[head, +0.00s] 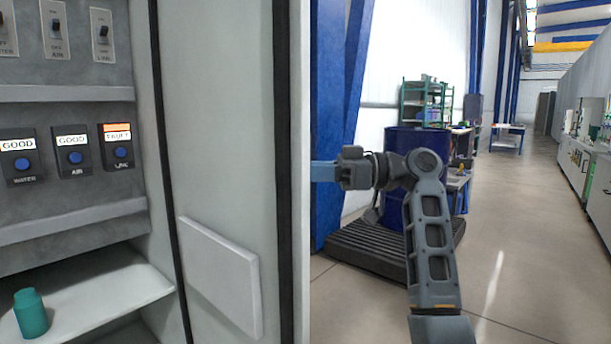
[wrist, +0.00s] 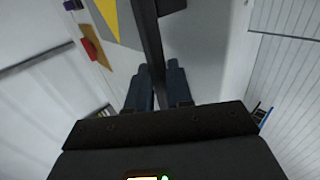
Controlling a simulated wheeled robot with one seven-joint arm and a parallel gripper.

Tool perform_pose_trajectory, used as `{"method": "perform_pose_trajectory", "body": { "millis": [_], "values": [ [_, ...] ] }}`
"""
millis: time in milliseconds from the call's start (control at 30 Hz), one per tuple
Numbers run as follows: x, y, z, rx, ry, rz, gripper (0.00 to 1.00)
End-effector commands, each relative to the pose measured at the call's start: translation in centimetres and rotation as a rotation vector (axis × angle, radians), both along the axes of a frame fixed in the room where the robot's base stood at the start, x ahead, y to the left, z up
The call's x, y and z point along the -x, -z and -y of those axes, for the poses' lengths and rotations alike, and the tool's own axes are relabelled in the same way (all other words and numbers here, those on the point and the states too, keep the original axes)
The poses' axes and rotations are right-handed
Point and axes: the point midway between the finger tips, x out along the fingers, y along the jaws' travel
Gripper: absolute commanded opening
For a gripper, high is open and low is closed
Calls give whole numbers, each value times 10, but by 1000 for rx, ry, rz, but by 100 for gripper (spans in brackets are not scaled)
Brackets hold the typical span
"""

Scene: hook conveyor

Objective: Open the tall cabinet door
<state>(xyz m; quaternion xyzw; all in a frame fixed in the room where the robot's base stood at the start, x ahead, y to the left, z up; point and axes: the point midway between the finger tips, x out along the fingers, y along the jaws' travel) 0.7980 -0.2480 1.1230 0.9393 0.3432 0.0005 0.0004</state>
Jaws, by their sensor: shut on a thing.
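The tall cabinet door (head: 220,130) stands open in the left half of the head view. Its pale inner face shows, with a flat raised panel (head: 220,275) low on it. My gripper (head: 323,172) comes in from the right, and its fingertips are hidden behind the door's free edge. In the wrist view, my gripper (wrist: 158,78) is shut on a dark bar handle (wrist: 147,40) on the door's outer face. The handle runs between the two fingers. A yellow warning sign (wrist: 108,12) lies beside it.
The cabinet interior holds switches, a row of labelled push buttons (head: 73,157) and a teal bottle (head: 31,313) on a shelf. A blue drum (head: 400,142) stands on a dark pallet (head: 350,245) behind my arm. Open floor (head: 530,240) lies to the right.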

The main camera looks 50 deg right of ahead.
Motion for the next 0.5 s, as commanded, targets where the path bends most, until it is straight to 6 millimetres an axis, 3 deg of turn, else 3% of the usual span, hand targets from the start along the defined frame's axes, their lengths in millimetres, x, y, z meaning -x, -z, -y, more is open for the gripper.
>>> {"method": "perform_pose_trajectory", "body": {
  "millis": [333,367,500],
  "values": [
    [-7,-2,-4,2,-2,1,0],
    [-7,-2,-5,3,-3,1,24],
    [-6,-2,-4,2,-2,1,37]
  ]
}}
